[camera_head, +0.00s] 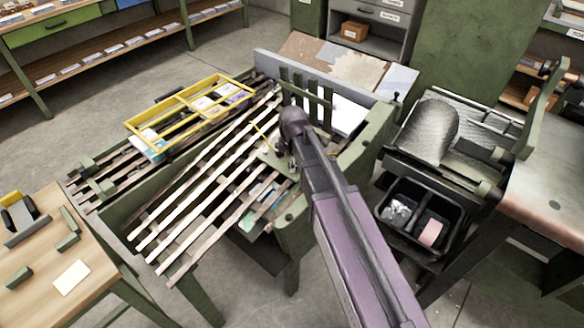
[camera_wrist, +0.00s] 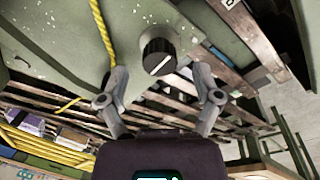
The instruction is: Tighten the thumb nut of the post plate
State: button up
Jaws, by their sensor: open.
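The thumb nut (camera_wrist: 158,52) is a round black knob with a white line across its face, in the wrist view. It sits at the edge of a worn green plate (camera_wrist: 60,28), which seems to be the post plate. My gripper (camera_wrist: 161,76) is open, with one finger on each side of the space just below the knob in the picture. I cannot tell whether the fingertips touch the knob. In the head view my gripper (camera_head: 285,162) is low over the slatted machine, and my arm hides the knob.
A yellow cord (camera_wrist: 101,32) runs close beside the knob. Wooden slats (camera_head: 200,200) lie around my gripper, with a yellow frame tray (camera_head: 185,98) to their left. A black two-part bin (camera_head: 401,240) and a metal roller machine (camera_head: 432,122) stand at right; a wooden table (camera_head: 35,285) at left.

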jog(key=shift+w+f+b, duration=0.1)
jog(key=shift+f+b, duration=0.4)
jog(key=shift+f, duration=0.25)
grip_shut()
